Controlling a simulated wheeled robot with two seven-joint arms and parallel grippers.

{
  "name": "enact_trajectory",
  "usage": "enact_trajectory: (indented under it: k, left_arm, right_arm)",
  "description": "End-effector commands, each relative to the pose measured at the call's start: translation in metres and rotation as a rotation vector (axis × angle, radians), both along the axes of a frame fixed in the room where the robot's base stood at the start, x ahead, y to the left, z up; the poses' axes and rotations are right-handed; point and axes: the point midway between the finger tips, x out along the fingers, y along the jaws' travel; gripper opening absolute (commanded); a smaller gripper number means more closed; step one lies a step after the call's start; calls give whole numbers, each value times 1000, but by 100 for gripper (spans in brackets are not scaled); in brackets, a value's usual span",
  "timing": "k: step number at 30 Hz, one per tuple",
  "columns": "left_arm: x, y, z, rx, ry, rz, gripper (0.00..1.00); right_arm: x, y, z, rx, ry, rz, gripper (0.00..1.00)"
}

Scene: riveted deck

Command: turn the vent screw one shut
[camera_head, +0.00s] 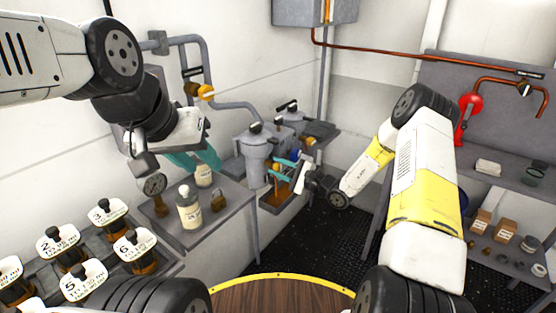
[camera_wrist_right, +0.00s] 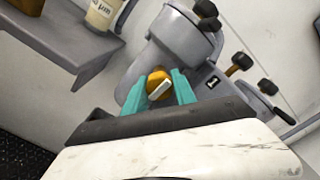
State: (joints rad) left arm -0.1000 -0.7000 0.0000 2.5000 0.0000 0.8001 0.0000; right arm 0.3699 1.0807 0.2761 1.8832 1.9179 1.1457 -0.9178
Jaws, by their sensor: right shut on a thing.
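The vent screw, an orange-brown round knob with a pale bar across it (camera_wrist_right: 156,78), sits on the front of a grey canister housing (camera_wrist_right: 187,42) in the right wrist view. In the head view the knob (camera_head: 280,170) shows small, low beside the grey canister (camera_head: 254,150). My right gripper (camera_wrist_right: 159,90) has its teal fingers shut on the knob, one on each side. In the head view this gripper (camera_head: 284,166) reaches in from the right. My left gripper (camera_head: 206,160) is above the side shelf, near a pale bottle; its finger gap is hidden.
A grey shelf (camera_head: 236,205) holds a labelled bottle (camera_head: 189,210), a padlock and a gauge. Several numbered containers (camera_head: 112,212) stand at the lower left. A second grey canister (camera_head: 293,118) is behind. A right bench carries boxes (camera_head: 480,222). Dark floor (camera_head: 325,240) is clear.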

Motion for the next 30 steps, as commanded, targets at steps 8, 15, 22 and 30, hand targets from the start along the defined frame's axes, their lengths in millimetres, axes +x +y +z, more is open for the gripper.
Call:
enact_trajectory:
  k: [8, 15, 22, 30]
  left_arm:
    - [0, 0, 0, 0, 0, 0, 36]
    - [0, 0, 0, 0, 0, 0, 36]
    - [0, 0, 0, 0, 0, 0, 36]
    - [0, 0, 0, 0, 0, 0, 36]
  right_arm:
    - [0, 0, 0, 118, 161, -1, 0]
    - [-1, 0, -1, 251, 345, 0, 0]
    - [-1, 0, -1, 378, 521, -1, 0]
    - [-1, 0, -1, 530, 729, -1, 0]
